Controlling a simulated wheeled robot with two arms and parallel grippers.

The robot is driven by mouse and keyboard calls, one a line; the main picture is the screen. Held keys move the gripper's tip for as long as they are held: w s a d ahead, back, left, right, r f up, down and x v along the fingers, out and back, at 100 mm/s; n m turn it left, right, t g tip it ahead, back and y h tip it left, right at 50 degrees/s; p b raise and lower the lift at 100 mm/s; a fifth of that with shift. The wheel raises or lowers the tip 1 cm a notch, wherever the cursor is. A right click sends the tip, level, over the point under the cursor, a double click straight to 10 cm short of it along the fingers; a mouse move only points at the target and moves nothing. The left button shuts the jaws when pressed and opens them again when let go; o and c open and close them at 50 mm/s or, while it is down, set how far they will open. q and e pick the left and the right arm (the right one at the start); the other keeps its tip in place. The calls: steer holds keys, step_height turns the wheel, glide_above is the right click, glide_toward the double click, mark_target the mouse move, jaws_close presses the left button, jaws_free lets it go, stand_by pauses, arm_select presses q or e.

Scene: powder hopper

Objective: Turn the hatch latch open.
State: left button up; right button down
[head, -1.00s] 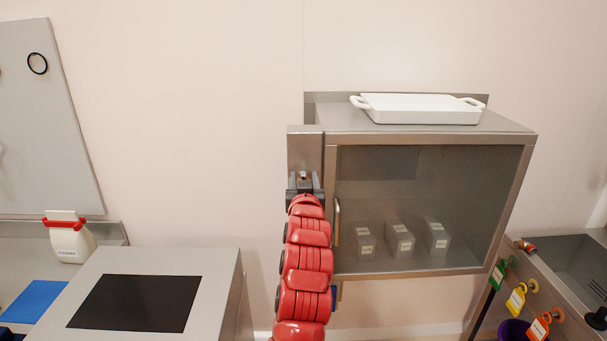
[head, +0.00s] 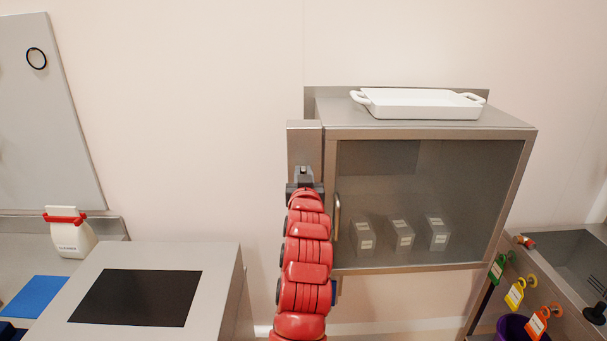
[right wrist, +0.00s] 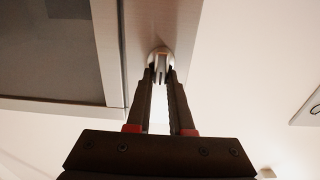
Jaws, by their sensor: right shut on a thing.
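The hatch latch (head: 304,171) is a small pale metal piece on the narrow steel panel (head: 303,145) left of the glass-fronted cabinet. It also shows in the right wrist view (right wrist: 160,53), at the fingertips. My right gripper (head: 304,184) reaches up to it from below and is shut on it; the two dark fingers (right wrist: 161,72) hold it from both sides in the right wrist view. The fingers partly hide the latch, so its exact turn is hard to tell. My left gripper is in neither view now.
The glass door (head: 430,200) right of my arm has a vertical bar handle (head: 337,218) close beside it. A white dish (head: 420,104) sits on the cabinet top. Several grey boxes stand inside. A steel unit (head: 222,262) with a black panel stands at left.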

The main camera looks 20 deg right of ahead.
steer(key=shift+s+d+f+m+b, duration=0.1)
steer(key=shift+d+f+m+b, duration=0.15)
steer(key=shift+m+b, duration=2)
steer(key=shift+s+d+f+m+b, duration=0.2)
steer(key=shift+m+b, duration=0.45)
steer(key=shift+m, duration=3.1)
steer(key=shift+w+d+f+m+b, duration=0.1)
steer(key=shift+d+f+m+b, duration=0.2)
steer(key=shift+m+b, duration=1.95)
steer(key=shift+m+p, duration=0.8)
steer(key=shift+m, duration=0.05)
steer(key=c, duration=0.8)
jaws_free()
